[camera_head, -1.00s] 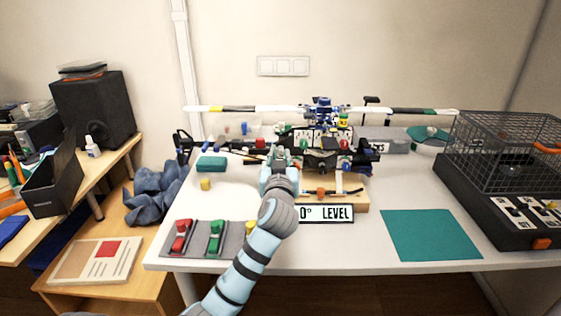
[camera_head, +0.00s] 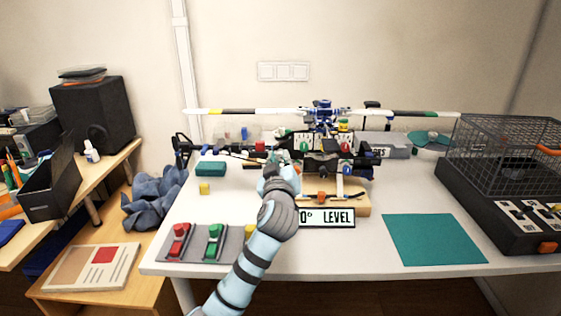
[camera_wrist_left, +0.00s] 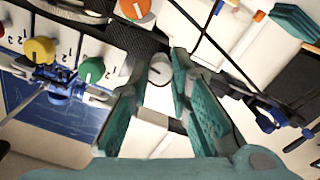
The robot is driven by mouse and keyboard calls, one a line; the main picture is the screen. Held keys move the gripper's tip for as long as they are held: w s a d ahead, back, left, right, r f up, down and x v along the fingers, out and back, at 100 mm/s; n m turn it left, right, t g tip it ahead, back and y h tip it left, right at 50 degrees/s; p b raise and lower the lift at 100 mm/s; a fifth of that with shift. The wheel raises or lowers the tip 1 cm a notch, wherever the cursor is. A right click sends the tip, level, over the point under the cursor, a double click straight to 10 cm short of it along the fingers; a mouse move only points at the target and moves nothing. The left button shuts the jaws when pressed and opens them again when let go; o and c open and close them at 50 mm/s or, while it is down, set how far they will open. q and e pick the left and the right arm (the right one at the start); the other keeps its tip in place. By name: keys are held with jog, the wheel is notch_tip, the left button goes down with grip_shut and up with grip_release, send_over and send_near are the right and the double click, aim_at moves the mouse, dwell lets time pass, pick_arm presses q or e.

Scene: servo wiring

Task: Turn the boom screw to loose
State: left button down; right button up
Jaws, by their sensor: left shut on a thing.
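The model helicopter (camera_head: 322,112) stands on the table on a wooden base, with coloured knobs on its body. My left gripper (camera_head: 274,162) reaches its left part, below a red knob (camera_head: 260,146). In the left wrist view the two teal fingers of the left gripper (camera_wrist_left: 158,82) are closed around a small pale round knob (camera_wrist_left: 160,70), which looks like the boom screw. The fingers hide its sides, and I cannot read how far it is turned. A green knob (camera_wrist_left: 91,70), a yellow knob (camera_wrist_left: 40,50) and an orange-red knob (camera_wrist_left: 133,8) sit nearby. My right gripper is not in view.
A "0° LEVEL" sign (camera_head: 326,217) stands in front of the base. A grey tray (camera_head: 198,241) with red and green pieces lies at the front left. A teal mat (camera_head: 434,239) lies at the right, before a wire cage (camera_head: 512,150).

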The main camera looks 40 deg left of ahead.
pick_arm(q)
jog(key=shift+f, duration=0.1)
jog(key=c, duration=1.5)
grip_release()
jog(key=shift+o, duration=0.2)
jog(key=v, duration=1.2)
